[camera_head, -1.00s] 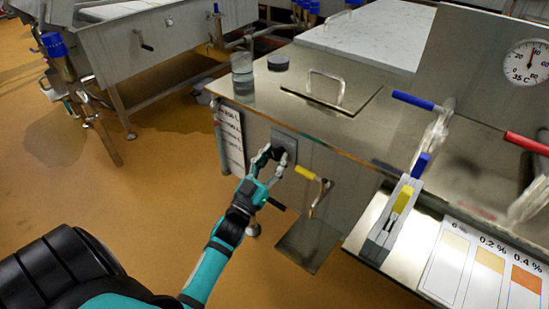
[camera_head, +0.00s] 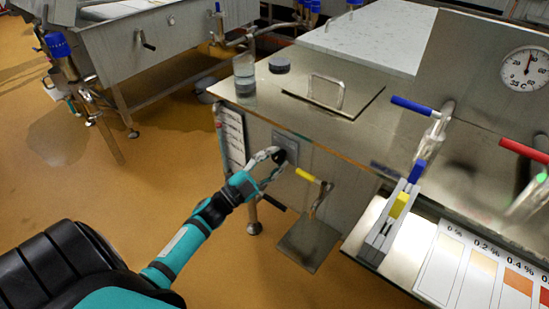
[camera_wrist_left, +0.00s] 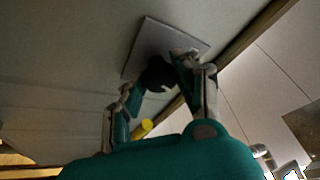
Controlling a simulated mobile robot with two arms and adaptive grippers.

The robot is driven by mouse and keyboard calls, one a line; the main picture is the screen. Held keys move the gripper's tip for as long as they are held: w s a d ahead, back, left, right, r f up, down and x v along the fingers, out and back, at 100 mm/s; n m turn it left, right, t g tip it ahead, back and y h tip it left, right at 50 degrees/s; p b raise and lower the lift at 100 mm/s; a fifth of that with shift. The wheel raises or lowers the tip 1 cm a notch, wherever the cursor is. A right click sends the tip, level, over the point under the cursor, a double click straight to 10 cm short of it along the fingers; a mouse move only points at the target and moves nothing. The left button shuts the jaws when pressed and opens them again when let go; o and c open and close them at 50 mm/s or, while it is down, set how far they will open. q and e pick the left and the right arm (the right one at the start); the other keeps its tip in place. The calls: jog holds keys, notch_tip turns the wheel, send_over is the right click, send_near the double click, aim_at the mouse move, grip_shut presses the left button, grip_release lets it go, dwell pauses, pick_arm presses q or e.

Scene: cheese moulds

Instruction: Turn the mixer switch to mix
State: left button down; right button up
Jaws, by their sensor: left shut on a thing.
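The mixer switch (camera_head: 279,157) is a dark knob on a grey square plate (camera_head: 292,143), set in the front wall of the steel tank. My left gripper (camera_head: 273,163) is at the knob, its fingers around it and shut on it. In the left wrist view the black knob (camera_wrist_left: 157,74) shows between the fingers of my left gripper (camera_wrist_left: 160,82), in front of the plate (camera_wrist_left: 150,45). The fingers hide part of the knob, and I cannot read any marks on the plate. My right gripper is not in view.
A yellow-handled valve (camera_head: 308,174) sits just right of the switch, close to my left gripper. A lidded steel top (camera_head: 330,97) with a glass jar (camera_head: 244,77) lies above. A grey pedal-like plate (camera_head: 308,243) is below. The floor (camera_head: 160,200) at left is clear.

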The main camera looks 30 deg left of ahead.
pick_arm(q)
jog(key=shift+m+g+h, duration=0.3)
jog(key=shift+m, duration=0.5)
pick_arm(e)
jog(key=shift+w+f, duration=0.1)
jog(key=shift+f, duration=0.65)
pick_arm(q)
jog(key=c, duration=0.9)
grip_release()
jog(key=shift+c, duration=0.2)
jog(key=shift+s+a, duration=0.1)
jog(key=v, duration=1.2)
